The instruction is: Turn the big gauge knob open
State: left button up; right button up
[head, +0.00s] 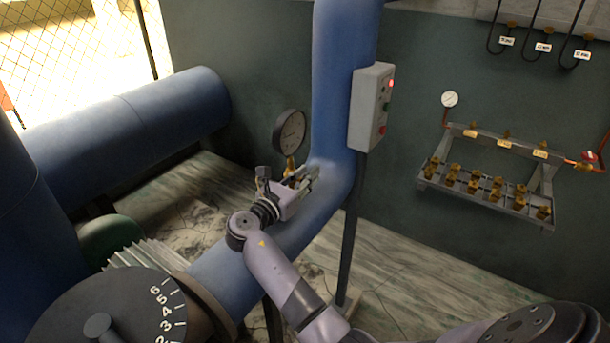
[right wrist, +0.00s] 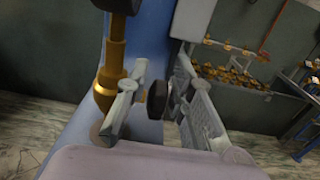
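The big round gauge (head: 290,131) stands on a brass stem (head: 291,166) on the bend of the blue pipe. In the right wrist view the brass stem (right wrist: 108,75) is at the left, and a black round knob (right wrist: 157,99) shows at its right. My right gripper (head: 308,178) is at the foot of the gauge. In the right wrist view its two fingers (right wrist: 160,85) are apart, with the knob between them. I see no clear contact on either side. The knob is hidden by the gripper in the head view. My left gripper is out of view.
A grey control box (head: 370,107) is fixed beside the upright blue pipe (head: 340,70). A rack with brass valves (head: 486,185) is on the wall at the right. A numbered dial (head: 110,312) is at the lower left. Hoses (head: 538,15) hang at the upper right.

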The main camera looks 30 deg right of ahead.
jog(key=shift+c, duration=2.5)
grip_shut()
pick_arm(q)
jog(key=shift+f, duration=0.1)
pick_arm(e)
jog(key=shift+f, duration=0.1)
